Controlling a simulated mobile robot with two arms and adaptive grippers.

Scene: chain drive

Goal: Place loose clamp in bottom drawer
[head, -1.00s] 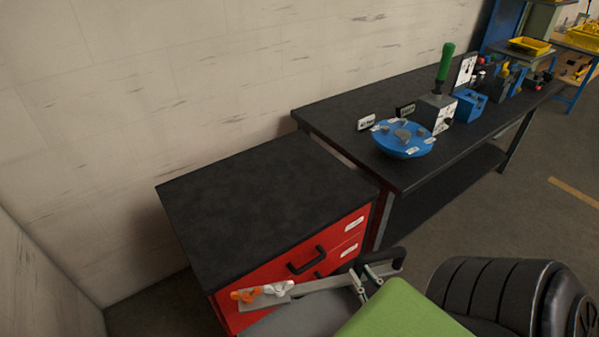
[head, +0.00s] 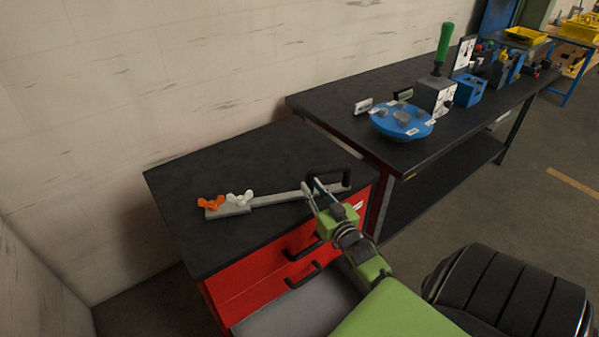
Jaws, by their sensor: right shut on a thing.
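The clamp is a long grey bar (head: 268,199) with an orange and a white wing nut at its left end and a black handle (head: 328,175) at its right end. My right gripper (head: 319,190) is shut on the bar near the handle. The clamp is over the black top of the red cabinet; I cannot tell if it touches. Below the two drawer handles, an open drawer shows a grey inside (head: 300,308), partly hidden by my right arm. My left gripper is not in view.
The red cabinet's black top (head: 250,160) is otherwise clear. A black workbench (head: 340,100) beside it holds a blue round fixture (head: 402,121), a green-handled device (head: 443,55) and several other parts. A pale wall stands behind.

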